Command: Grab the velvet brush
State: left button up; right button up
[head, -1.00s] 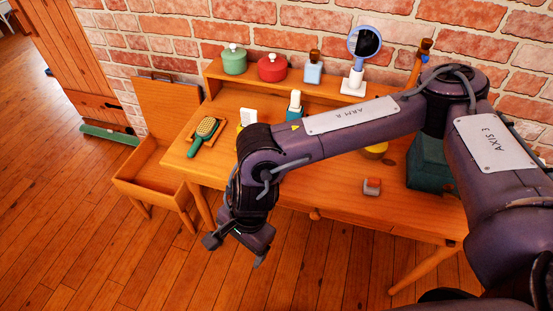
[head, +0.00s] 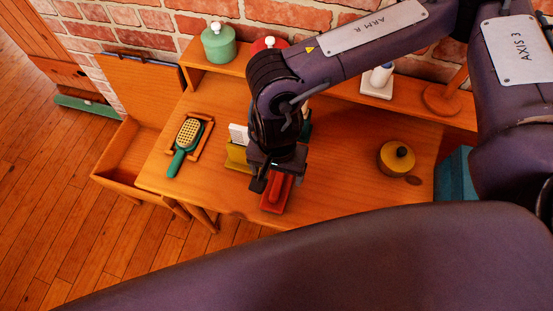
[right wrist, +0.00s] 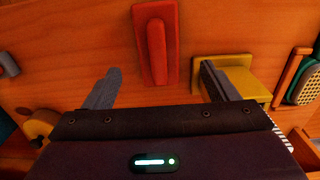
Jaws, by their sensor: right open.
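A red block-like piece with a raised bar handle (head: 277,190) lies on the wooden desk; it looks like a velvet brush, though the pictures do not settle that. My right gripper (head: 271,178) points down over it and partly covers it. In the right wrist view the red piece (right wrist: 156,43) lies beyond and between the spread, empty fingers (right wrist: 160,72). A green-handled hairbrush (head: 184,147) lies on a small wooden tray at the desk's left; part of it shows in the right wrist view (right wrist: 308,82). My left gripper is not in view.
A yellow holder (head: 236,157) with a white item stands close left of my right gripper. A green jar (head: 218,43) is on the back shelf. The desk (head: 225,110) is clear between hairbrush and shelf.

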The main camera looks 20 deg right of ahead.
aim_at(278, 182)
jog(key=shift+f, duration=0.2)
jog(key=f, duration=0.1)
jog(key=f+p, duration=0.1)
jog(key=f, duration=0.1)
jog(key=shift+s+f, duration=0.25)
jog(key=shift+s, duration=0.1)
notch_tip(278, 182, down, 3)
jog(key=shift+w+r+p, duration=0.15)
jog(key=shift+p, duration=0.3)
jog(key=shift+f, duration=0.4)
jog(key=c, duration=0.7)
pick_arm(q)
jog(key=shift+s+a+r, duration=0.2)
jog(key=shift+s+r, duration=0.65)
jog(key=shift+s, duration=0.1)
pick_arm(e)
jog(key=c, duration=0.5)
jog(key=shift+w+r, duration=0.1)
jog(key=shift+c, duration=0.2)
